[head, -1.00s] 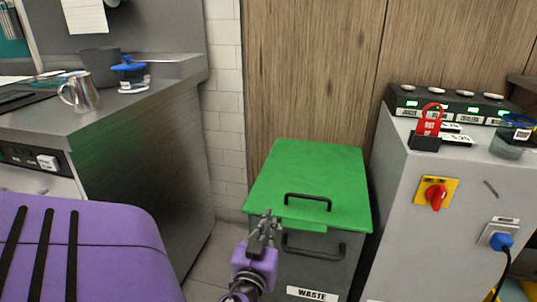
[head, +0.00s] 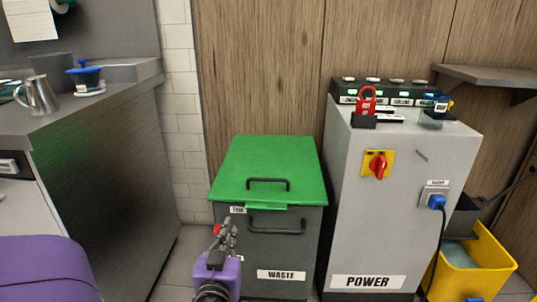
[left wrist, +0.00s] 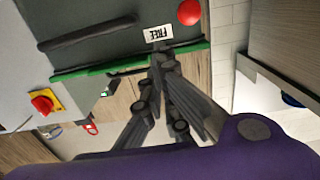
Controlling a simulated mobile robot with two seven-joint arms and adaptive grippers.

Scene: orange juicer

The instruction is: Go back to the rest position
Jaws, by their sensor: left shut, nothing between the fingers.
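My left gripper (head: 229,232) is purple and grey and points up and away in front of the waste bin (head: 270,238). Its fingers are shut and empty; they also show together in the left wrist view (left wrist: 163,62). The dark grey bin has a green lid (head: 270,165), which is down. The fingertips are close to the bin's front, near a small white label and a red round knob (head: 217,230). In the left wrist view, the label reads FREE and the red knob (left wrist: 189,12) is near the fingertips. I cannot tell whether they touch. My right gripper is not in view.
A grey POWER cabinet (head: 395,190) with a red switch (head: 378,165) stands right of the bin. A yellow bucket (head: 475,265) is at the far right. A counter (head: 95,115) with a metal pitcher (head: 38,95) is at the left. Some floor is free between counter and bin.

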